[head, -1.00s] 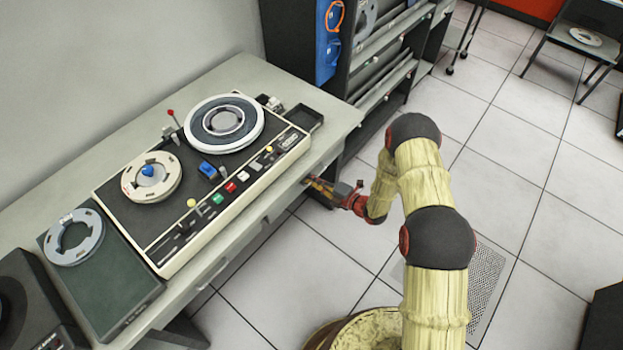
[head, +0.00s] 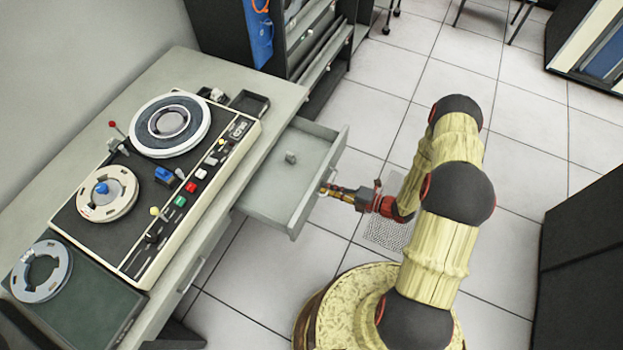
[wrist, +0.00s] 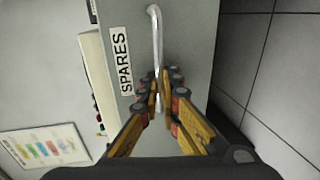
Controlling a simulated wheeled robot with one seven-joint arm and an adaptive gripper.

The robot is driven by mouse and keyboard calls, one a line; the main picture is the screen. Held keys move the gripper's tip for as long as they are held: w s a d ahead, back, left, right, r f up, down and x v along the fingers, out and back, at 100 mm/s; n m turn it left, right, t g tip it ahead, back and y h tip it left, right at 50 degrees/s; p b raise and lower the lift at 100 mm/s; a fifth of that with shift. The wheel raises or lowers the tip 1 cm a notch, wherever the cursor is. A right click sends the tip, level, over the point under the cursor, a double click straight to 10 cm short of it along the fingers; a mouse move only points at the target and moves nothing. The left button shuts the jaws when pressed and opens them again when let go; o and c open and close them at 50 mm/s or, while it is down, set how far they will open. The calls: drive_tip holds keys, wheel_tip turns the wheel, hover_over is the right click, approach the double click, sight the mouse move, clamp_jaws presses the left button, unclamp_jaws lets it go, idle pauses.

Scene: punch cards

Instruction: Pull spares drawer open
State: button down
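The spares drawer (head: 270,190) stands pulled out from under the table, with its grey tray showing and a small grey object (head: 291,157) inside. In the wrist view its front (wrist: 190,40) carries a label reading SPARES (wrist: 120,62) and a silver bar handle (wrist: 156,40). My gripper (head: 328,188) is at the drawer front in the head view. In the wrist view my gripper (wrist: 160,95) has its fingers closed around the lower part of the handle.
The table (head: 205,70) bears a tape recorder (head: 130,215) and a small black tray (head: 249,103). A second drawer handle (head: 190,277) is nearer, under the table. A dark shelf unit (head: 320,50) stands behind the drawer. Tiled floor is clear right of my arm, up to a dark cabinet (head: 585,240).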

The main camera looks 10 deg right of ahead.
drive_tip(key=shift+f+v, duration=0.25)
drive_tip(key=shift+v, duration=0.95)
drive_tip(key=shift+f+v, duration=0.25)
drive_tip(key=shift+v, duration=1)
drive_tip(key=shift+d, duration=0.1)
drive_tip(key=c, duration=2.3)
unclamp_jaws()
drive_tip(key=shift+d, duration=0.1)
drive_tip(key=v, duration=1.2)
drive_tip(key=shift+f, duration=0.1)
